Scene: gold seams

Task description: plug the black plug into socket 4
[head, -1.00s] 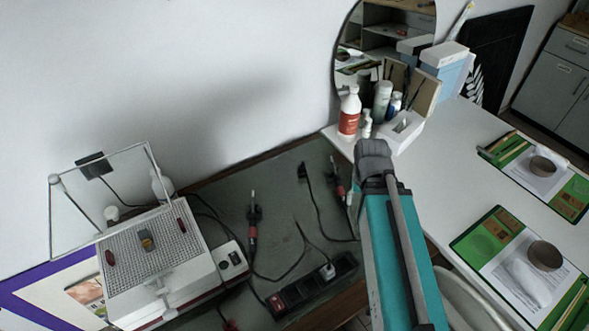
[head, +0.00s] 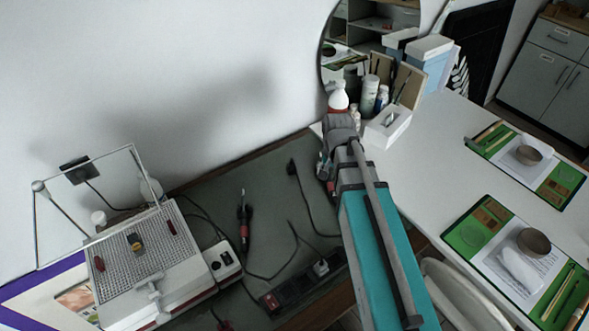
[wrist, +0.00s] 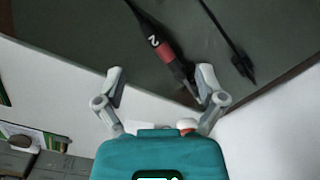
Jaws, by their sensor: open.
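The black plug (head: 291,167) lies on the dark green bench mat with its cable running toward the front. It also shows in the wrist view (wrist: 243,66), to the right of my fingers and apart from them. The black power strip (head: 293,290) lies at the mat's front edge, with a red switch at its left end and a light plug (head: 321,267) in it. I cannot read its socket numbers. My gripper (wrist: 161,75) is open and empty; a black tool with a red band marked 2 (wrist: 155,42) lies just beyond its fingertips.
Another red-and-black tool (head: 244,220) lies left of the plug. A white grid-topped unit (head: 135,255) stands at the left. A bottle (head: 338,97) and a white box (head: 387,127) stand at the back. A white table (head: 420,165) with green trays is at the right.

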